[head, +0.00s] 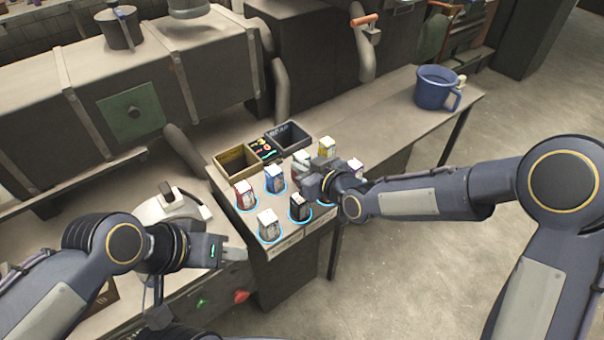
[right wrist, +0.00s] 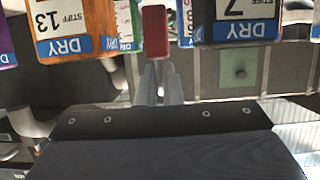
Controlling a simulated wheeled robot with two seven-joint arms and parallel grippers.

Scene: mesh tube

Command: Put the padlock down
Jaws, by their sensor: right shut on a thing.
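My right gripper (head: 316,186) is over the stand (head: 285,262) among small boxes. In the right wrist view its two grey fingers (right wrist: 158,82) are shut on a red block-like thing (right wrist: 155,32), which looks like the padlock. No shackle shows there, and in the head view my gripper and wrist hide it. I cannot tell whether it touches the stand. My left gripper (head: 234,254) is left of the stand's near edge, away from the boxes; its finger gap is unclear.
Small boxes, such as a red one (head: 245,195), a blue one (head: 275,180) and a black one (head: 300,207), crowd the stand, several on blue rings. A wooden bin (head: 222,168) and a dark bin (head: 307,134) are behind. A blue mug (head: 437,88) stands far right.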

